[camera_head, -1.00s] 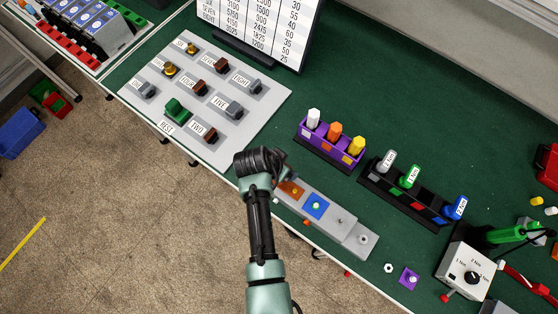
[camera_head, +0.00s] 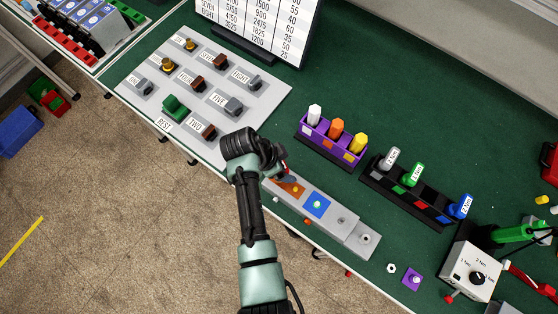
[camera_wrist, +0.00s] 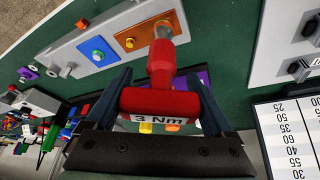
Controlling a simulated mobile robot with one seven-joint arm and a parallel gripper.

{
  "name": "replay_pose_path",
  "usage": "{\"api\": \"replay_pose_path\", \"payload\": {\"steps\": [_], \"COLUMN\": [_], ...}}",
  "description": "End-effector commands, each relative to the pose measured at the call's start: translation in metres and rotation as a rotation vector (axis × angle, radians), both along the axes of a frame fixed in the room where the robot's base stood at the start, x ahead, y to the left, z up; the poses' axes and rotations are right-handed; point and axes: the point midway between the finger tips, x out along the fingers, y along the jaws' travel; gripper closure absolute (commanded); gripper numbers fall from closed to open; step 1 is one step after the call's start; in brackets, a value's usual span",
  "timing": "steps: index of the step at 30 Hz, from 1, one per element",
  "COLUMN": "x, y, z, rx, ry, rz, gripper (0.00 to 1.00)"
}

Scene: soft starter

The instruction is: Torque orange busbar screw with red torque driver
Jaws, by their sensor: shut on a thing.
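My gripper (camera_wrist: 158,88) is shut on the red torque driver (camera_wrist: 160,103), whose handle reads "3 Nm" in the wrist view. The driver's grey tip (camera_wrist: 163,29) points toward the orange busbar plate (camera_wrist: 146,32). In that view the tip appears beside the orange screw (camera_wrist: 129,42), to its right; whether it touches the plate cannot be told. In the head view my gripper (camera_head: 280,176) is at the left end of the grey busbar strip, beside the orange plate (camera_head: 291,189). A bit of the red driver (camera_head: 285,167) shows behind my wrist.
A blue plate (camera_head: 317,205) sits right of the orange one. A purple rack (camera_head: 330,150) with three bits stands behind, and a black driver rack (camera_head: 408,203) stands farther right. A grey board (camera_head: 241,125) with labelled knobs lies to the left. A grey torque tester (camera_head: 468,271) is at the right.

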Motion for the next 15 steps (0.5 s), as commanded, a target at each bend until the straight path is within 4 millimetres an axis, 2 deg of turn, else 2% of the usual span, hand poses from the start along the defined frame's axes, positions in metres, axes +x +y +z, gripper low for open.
{"api": "replay_pose_path", "payload": {"steps": [4,15], "x": [0.0009,0.0015], "y": [0.0000,0.0002], "z": [0.0026,0.0071], "rx": [-0.001,-0.001], "ry": [-0.001,-0.002], "rz": [0.076,0.078], "gripper": [0.66,0.66]}}
